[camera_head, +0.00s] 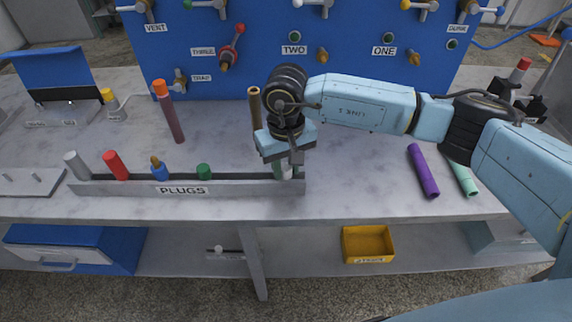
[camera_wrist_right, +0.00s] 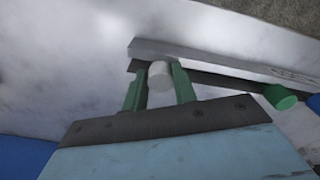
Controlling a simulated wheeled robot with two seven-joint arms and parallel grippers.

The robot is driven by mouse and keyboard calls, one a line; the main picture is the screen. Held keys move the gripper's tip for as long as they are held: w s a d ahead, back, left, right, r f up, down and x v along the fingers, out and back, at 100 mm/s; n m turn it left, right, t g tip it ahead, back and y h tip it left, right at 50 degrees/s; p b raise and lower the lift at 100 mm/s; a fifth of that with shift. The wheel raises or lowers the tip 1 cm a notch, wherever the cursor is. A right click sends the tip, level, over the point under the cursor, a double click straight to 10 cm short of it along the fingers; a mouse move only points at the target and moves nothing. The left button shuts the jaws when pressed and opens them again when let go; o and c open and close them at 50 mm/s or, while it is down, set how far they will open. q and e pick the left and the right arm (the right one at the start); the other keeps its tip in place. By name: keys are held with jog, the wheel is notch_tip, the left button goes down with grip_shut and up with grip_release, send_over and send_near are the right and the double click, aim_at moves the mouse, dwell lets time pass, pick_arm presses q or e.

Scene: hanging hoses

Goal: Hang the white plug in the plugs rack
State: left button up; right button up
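The plugs rack (camera_head: 240,188) is a long grey bar labelled PLUGS along the table's front edge. It holds a pale grey-white plug (camera_head: 76,165) at the left end, then a red plug (camera_head: 115,165), a blue plug (camera_head: 159,171) and a green plug (camera_head: 204,171). My right gripper (camera_head: 284,170) is low at the rack's right end. In the right wrist view its green fingers (camera_wrist_right: 160,82) close around a white plug (camera_wrist_right: 160,74), which is at the rack (camera_wrist_right: 200,60). The plug's lower part is hidden. My left gripper is not in view.
A blue panel (camera_head: 270,75) with valves stands behind the table. An orange-topped hose (camera_head: 168,112) and a brown hose (camera_head: 255,107) stand upright. Purple (camera_head: 423,172) and green (camera_head: 463,178) tubes lie at right. A yellow bin (camera_head: 368,242) is below.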

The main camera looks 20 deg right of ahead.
aim_at(286, 167)
jog(key=o, duration=0.5)
jog(key=shift+c, duration=0.2)
notch_tip(286, 167, up, 5)
jog(key=shift+w+r, duration=0.1)
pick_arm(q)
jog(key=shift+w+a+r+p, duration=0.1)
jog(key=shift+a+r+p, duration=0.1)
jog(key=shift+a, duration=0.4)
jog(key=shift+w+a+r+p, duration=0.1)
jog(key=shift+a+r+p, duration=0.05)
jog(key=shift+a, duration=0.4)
pick_arm(e)
notch_tip(286, 167, up, 8)
jog(key=shift+r, duration=0.15)
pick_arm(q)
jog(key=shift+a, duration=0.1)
